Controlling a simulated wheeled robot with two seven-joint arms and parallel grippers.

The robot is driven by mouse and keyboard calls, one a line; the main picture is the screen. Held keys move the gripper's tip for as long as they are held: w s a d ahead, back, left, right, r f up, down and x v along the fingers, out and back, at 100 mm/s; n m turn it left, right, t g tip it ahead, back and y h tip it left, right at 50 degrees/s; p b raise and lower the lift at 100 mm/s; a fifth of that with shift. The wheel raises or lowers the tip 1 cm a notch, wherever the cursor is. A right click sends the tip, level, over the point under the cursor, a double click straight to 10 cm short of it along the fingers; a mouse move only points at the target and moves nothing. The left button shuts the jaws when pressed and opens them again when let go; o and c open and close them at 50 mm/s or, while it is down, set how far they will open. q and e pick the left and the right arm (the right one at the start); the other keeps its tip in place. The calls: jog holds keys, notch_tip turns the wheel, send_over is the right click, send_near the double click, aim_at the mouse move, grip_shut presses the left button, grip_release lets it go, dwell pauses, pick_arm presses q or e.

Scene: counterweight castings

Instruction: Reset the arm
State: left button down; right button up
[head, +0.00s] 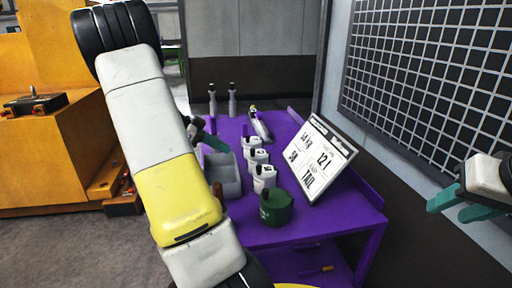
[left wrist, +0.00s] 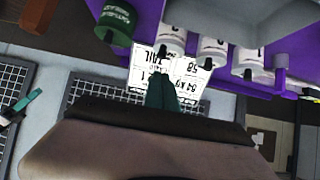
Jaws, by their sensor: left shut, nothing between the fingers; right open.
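My left arm, white and yellow, crosses the left half of the head view and hides part of the purple table (head: 262,236). My left gripper (head: 208,138) shows only in part behind that arm, its green fingers over the far left of the table, near the grey bin. In the left wrist view its green fingers (left wrist: 163,91) are together and empty. My right gripper (head: 458,202) is at the right edge of the head view, its green fingers apart and empty, clear of the table.
White castings (head: 264,178) stand in a row beside the grey bin (head: 231,184). A dark green casting (head: 276,208) stands nearer the front. A printed sign (head: 318,158) leans at the right. Two grey bottles (head: 232,102) stand at the back. A wire grid (head: 430,80) covers the right wall.

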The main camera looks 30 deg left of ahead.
pick_arm(q)
jog(key=s+d+r+n+g+y, duration=0.1)
jog(key=s+d+r+n+g, duration=0.15)
jog(key=d, duration=0.55)
jog(key=s+d+r+n+g+y, duration=0.1)
jog(key=d+r+y, duration=0.15)
jog(key=d, duration=0.55)
jog(key=s+d+r+n+t+y, duration=0.3)
jog(key=s+d+n, duration=0.3)
jog(key=s+d, duration=0.6)
jog(key=shift+s+d+r, duration=0.15)
jog(key=shift+s+r, duration=0.1)
jog(key=shift+r, duration=0.15)
